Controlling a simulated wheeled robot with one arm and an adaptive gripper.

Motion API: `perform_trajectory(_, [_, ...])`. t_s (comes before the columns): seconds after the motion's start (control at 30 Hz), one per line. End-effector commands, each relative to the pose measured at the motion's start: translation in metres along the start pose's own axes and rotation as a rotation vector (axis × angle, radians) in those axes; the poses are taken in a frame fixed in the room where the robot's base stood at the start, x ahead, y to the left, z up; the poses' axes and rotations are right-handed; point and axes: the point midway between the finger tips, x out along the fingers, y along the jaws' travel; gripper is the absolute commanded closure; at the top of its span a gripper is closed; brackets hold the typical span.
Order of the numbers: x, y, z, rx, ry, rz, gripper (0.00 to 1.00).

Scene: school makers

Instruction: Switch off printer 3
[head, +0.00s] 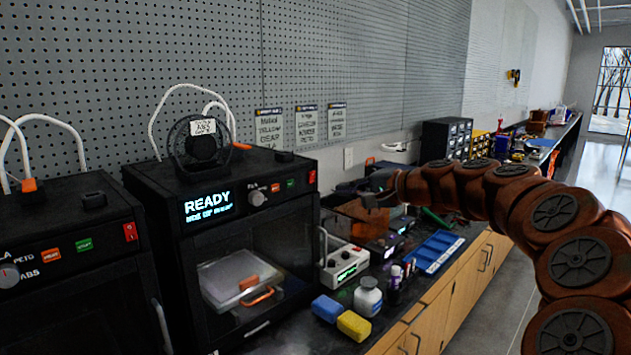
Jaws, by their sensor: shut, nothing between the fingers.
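A black printer (160,215) stands on the bench left of centre, its display (208,205) lit with "READY". A red switch (312,177) sits at the upper right of its front panel, beside a knob (257,198) and small orange and green buttons. A second black printer (75,295) is cut off at the left edge, with its own red switch (130,232). I cannot read a printer number on either. My gripper (369,198) is shut and empty, right of the middle printer's switch and apart from it in the picture; its fingertips are small and dark.
A grey box with a green display (345,262), a white bottle (368,297), blue and yellow blocks (354,325) and a blue tray (437,250) lie on the bench right of the printer. Wooden cabinets (460,290) are below. The floor (500,308) at right is clear.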

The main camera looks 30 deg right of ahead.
Motion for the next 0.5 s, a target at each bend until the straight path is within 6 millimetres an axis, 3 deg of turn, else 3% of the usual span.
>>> perform_trajectory(0.03, [-0.009,0.001,-0.018,0.023,0.033,-0.022,1.0])
perform_trajectory(0.1, [-0.018,0.001,-0.034,0.041,0.066,-0.043,1.0])
perform_trajectory(0.2, [-0.026,0.0,-0.047,0.055,0.092,-0.057,1.0])
perform_trajectory(0.5, [-0.029,0.001,-0.05,0.059,0.098,-0.06,1.0])
